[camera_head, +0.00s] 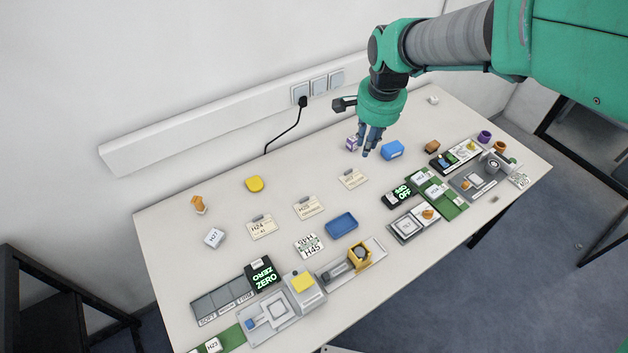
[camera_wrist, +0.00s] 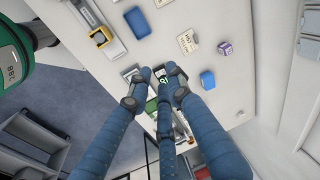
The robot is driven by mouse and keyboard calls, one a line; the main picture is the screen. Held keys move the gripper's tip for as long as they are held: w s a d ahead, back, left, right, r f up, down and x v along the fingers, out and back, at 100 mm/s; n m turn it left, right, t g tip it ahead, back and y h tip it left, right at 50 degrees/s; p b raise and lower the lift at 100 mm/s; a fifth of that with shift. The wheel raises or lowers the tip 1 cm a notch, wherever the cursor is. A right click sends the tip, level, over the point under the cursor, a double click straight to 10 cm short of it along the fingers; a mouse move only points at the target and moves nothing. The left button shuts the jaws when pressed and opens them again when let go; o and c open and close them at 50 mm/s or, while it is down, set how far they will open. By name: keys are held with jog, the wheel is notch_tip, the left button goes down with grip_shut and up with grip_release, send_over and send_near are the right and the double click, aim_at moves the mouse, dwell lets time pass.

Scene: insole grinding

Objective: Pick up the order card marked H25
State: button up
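The order card that appears to read H25 (camera_head: 309,207) lies flat on the white table in the head view, the middle one of three cream cards with grey clips. The card reading H24 (camera_head: 262,227) is to its left. Another cream card (camera_head: 353,179) is to its right, its small print hard to read; it seems to be the one in the wrist view (camera_wrist: 187,42). My gripper (camera_head: 369,146) hangs above the back of the table, right of the cards. Its blue fingers (camera_wrist: 160,74) are apart and hold nothing.
A purple cube (camera_head: 351,144) and blue block (camera_head: 392,150) are near my gripper. A blue tray (camera_head: 342,225) and H45 tag (camera_head: 309,246) lie in front of the cards. A yellow piece (camera_head: 255,184) is behind them. Devices line the front edge.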

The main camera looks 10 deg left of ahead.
jog(key=w+a+f+m, duration=0.1)
jog(key=w+a+f, duration=0.3)
jog(key=a+f, duration=0.45)
jog(key=m+g, duration=0.2)
jog(key=m, duration=0.1)
send_over(305, 199)
notch_tip(305, 199, down, 14)
jog(key=shift+r+h, duration=0.1)
jog(key=shift+h, duration=0.2)
jog(key=shift+n, duration=0.3)
jog(key=shift+f+b, duration=0.6)
jog(key=shift+f, duration=3.7)
jog(key=shift+f, duration=0.15)
jog(key=shift+f+b, duration=0.6)
jog(key=shift+f, duration=1.85)
